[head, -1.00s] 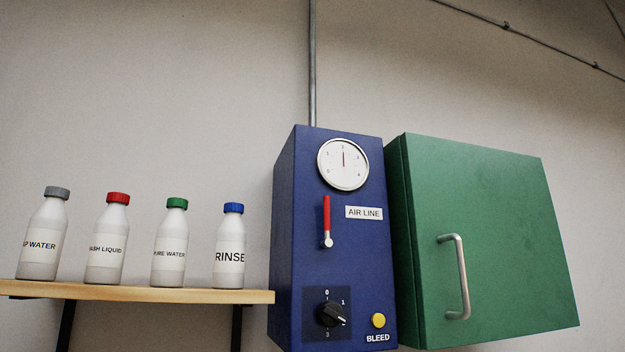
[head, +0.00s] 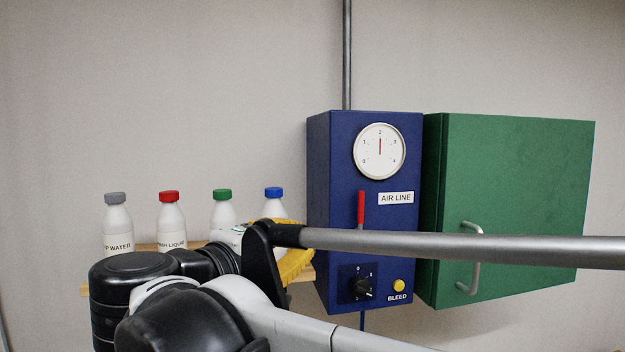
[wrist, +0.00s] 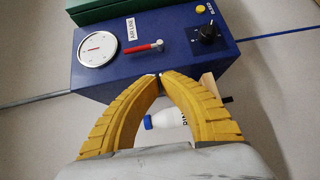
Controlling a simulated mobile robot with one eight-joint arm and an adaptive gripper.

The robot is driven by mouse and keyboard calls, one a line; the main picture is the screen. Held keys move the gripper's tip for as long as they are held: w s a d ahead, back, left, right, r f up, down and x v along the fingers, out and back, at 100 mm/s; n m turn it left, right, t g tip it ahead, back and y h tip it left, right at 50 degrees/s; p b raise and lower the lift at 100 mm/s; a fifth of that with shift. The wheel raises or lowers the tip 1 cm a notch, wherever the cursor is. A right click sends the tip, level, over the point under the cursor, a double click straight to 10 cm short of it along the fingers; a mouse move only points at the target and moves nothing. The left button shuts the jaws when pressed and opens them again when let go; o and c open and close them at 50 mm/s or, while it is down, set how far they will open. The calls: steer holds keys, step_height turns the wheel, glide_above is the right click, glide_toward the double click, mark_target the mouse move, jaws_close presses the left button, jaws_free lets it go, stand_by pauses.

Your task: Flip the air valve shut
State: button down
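The air valve is a red lever (head: 361,207) on the front of the blue air-line box (head: 330,190), standing upright below the gauge. In the head view my arm hides its pivot end. The wrist view shows the whole lever (wrist: 142,47), its handle pointing toward the gauge. My gripper (wrist: 162,75) has two yellow fingers that curve together at their tips, with nothing held between them. The tips are by the box's edge, apart from the lever. In the head view part of a yellow finger (head: 292,266) shows behind my arm, left of the box.
The round gauge (head: 380,150) has its needle pointing up. Below the lever are a black knob (head: 362,287) and a yellow bleed button (head: 398,286). A green cabinet (head: 520,190) adjoins on the right. Several bottles, including a blue-capped one (head: 274,193), stand on a wooden shelf (head: 84,290).

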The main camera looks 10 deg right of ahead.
mark_target(352, 200)
steer(key=shift+t+h, duration=0.4)
steer(key=r, duration=0.1)
steer(key=a+r, duration=0.2)
steer(key=r, duration=0.1)
steer(key=shift+s+a+p, duration=0.1)
steer(key=shift+s+p, duration=0.05)
steer(key=shift+p, duration=0.25)
steer(key=p+x, duration=0.2)
steer(key=x, duration=0.8)
steer(key=shift+r+p, duration=0.1)
steer(key=shift+p, duration=0.25)
steer(key=d+p, duration=0.1)
steer(key=d, duration=0.3)
steer(key=shift+s, duration=0.1)
steer(key=shift+w, duration=0.2)
